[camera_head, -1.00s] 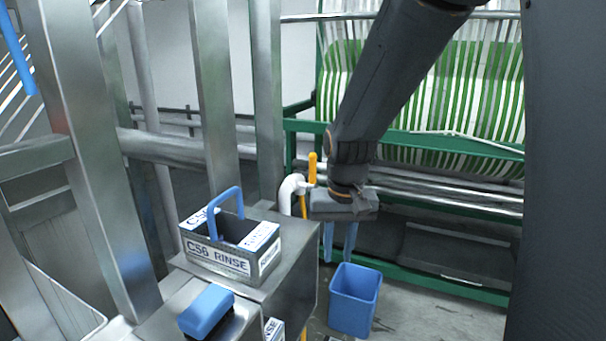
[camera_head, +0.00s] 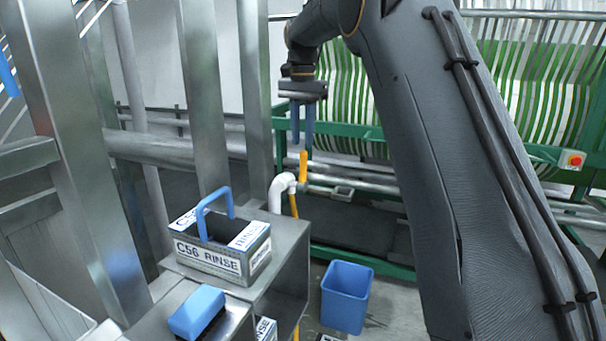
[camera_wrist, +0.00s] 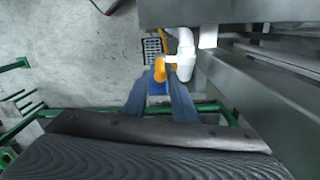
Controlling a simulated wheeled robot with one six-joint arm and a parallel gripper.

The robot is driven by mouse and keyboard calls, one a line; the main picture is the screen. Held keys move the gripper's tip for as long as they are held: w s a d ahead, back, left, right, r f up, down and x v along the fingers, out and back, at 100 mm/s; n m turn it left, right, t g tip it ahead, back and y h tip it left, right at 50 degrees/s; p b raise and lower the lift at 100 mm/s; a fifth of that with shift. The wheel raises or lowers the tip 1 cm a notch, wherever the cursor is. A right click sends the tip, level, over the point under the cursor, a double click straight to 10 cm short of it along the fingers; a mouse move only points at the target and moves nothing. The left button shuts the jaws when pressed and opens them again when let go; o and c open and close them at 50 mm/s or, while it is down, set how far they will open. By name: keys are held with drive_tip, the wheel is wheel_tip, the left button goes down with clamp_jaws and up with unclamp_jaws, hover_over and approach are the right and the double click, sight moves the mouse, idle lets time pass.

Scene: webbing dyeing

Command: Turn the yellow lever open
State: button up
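The yellow lever (camera_head: 303,165) stands upright beside a white pipe elbow (camera_head: 283,188), behind the metal bench. In the wrist view the yellow lever (camera_wrist: 160,70) shows against the white pipe (camera_wrist: 184,52), just beyond my fingertips. My gripper (camera_head: 302,138) points down from above, its two blue fingers apart, with the lever's top close below them. In the wrist view my gripper (camera_wrist: 158,92) is open and empty, with the lever in line with the gap between the fingers. I cannot tell whether a finger touches the lever.
A box marked C56 RINSE (camera_head: 222,248) with a blue handle sits on the metal bench (camera_head: 285,250). A blue brush-like block (camera_head: 197,311) lies in front. A blue bin (camera_head: 346,296) stands on the floor. Green-framed rollers (camera_head: 480,90) stand behind; a red button (camera_head: 574,160) is at right.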

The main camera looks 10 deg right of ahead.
sight(302, 173)
wheel_tip(302, 173, down, 12)
drive_tip(key=p, duration=0.4)
drive_tip(key=shift+r, duration=0.15)
clamp_jaws()
